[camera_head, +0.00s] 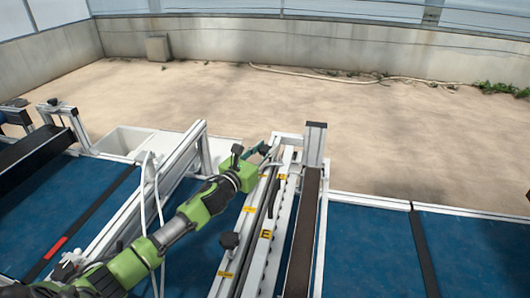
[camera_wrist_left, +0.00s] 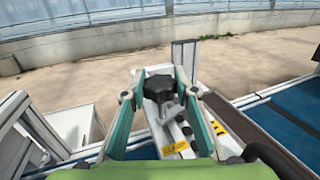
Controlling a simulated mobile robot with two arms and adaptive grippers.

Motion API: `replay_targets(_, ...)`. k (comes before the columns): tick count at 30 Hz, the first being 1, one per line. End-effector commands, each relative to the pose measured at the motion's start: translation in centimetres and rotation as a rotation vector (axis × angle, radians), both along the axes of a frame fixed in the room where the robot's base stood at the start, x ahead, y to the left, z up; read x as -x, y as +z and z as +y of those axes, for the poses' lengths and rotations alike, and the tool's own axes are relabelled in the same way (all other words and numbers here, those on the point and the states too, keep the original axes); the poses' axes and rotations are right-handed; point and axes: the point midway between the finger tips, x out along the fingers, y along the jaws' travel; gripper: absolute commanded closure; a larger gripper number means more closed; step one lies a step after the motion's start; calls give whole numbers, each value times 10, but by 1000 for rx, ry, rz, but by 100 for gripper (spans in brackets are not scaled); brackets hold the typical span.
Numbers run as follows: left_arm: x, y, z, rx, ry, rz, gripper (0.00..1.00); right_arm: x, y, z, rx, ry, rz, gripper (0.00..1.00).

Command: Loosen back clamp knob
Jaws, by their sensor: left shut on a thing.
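The back clamp knob (camera_wrist_left: 160,86) is black and lobed, and it shows in the wrist view at the far end of the seeder rail. My left gripper (camera_wrist_left: 158,92) is shut on it, with one green finger on each side. In the head view my left gripper (camera_head: 263,149) is at the rail's far end, and its fingers and arm largely hide the knob there. A second black knob, the front one (camera_head: 229,241), sits nearer on the same rail, apart from the gripper. My right gripper is not in view.
The seeder's pale rails (camera_head: 281,217) carry yellow labels. A dark belt strip (camera_head: 304,232) runs beside them on the right, with an upright post (camera_head: 315,140) at its far end. Blue bed surfaces (camera_head: 370,255) lie on both sides. Sandy floor lies beyond.

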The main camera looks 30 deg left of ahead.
Motion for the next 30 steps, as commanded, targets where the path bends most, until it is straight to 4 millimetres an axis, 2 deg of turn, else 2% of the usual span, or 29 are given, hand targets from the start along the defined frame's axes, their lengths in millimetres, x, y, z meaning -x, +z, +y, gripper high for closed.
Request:
replay_targets(10,0,0,0,1,154,-1,94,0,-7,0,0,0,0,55)
replay_targets(26,-1,1,0,-2,182,-1,94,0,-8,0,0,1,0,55)
replay_targets(27,-1,1,0,-2,182,-1,65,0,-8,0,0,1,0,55)
replay_targets(28,-1,1,0,-2,182,-1,57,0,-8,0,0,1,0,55)
replay_targets(30,-1,1,0,-2,181,-1,55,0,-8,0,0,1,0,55)
